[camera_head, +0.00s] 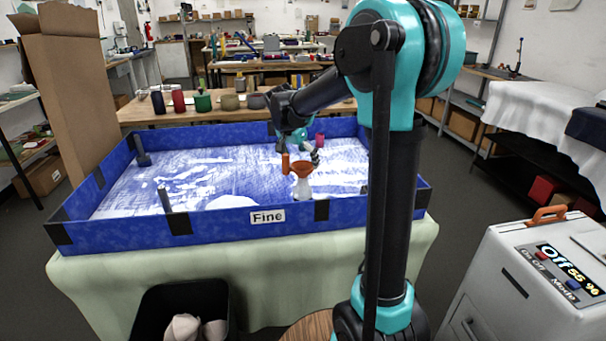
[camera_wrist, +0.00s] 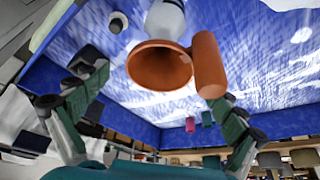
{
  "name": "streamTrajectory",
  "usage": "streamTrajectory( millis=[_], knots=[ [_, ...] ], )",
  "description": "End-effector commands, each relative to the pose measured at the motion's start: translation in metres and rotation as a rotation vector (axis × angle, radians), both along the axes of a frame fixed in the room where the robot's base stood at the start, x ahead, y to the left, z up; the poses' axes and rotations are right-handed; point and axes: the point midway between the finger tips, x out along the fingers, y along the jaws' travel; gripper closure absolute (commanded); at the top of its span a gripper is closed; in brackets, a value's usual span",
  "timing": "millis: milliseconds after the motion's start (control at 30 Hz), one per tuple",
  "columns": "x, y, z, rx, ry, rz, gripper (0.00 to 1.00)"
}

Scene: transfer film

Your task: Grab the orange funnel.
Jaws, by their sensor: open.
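The orange funnel (camera_head: 303,170) sits mouth-up on a white bottle (camera_head: 302,189) inside the blue-walled tray, near its front wall. In the wrist view, the funnel (camera_wrist: 150,66) shows its round mouth, with an orange cylindrical part (camera_wrist: 208,66) at its right side. Part of the white bottle (camera_wrist: 166,19) shows beyond it. My gripper (camera_head: 298,149) is just above and behind the funnel in the head view. In the wrist view, my gripper (camera_wrist: 160,92) is open, with one finger left and one right of the funnel. I see no clear contact, and nothing is held.
The blue tray (camera_head: 225,222), labelled "Fine", has low walls and small dark posts (camera_head: 164,200) inside. A tall cardboard box (camera_head: 75,90) stands at left. Several coloured containers (camera_head: 203,103) stand on a table behind. A grey machine (camera_head: 525,285) is at right.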

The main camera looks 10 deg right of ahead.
Motion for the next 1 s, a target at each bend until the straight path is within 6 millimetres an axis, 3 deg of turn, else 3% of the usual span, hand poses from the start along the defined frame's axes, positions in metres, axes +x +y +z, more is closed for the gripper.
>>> streamTrajectory(
  millis=[200,500,900,1000],
  knots=[
    [0.008,-0.008,-0.027,0.000,0.000,0.000,0.04],
    [0.009,-0.009,-0.031,0.000,0.000,0.001,0.04],
    [0.009,-0.009,-0.030,0.000,0.000,0.001,0.53],
    [0.009,-0.009,-0.030,0.000,0.000,0.001,0.61]
  ],
)
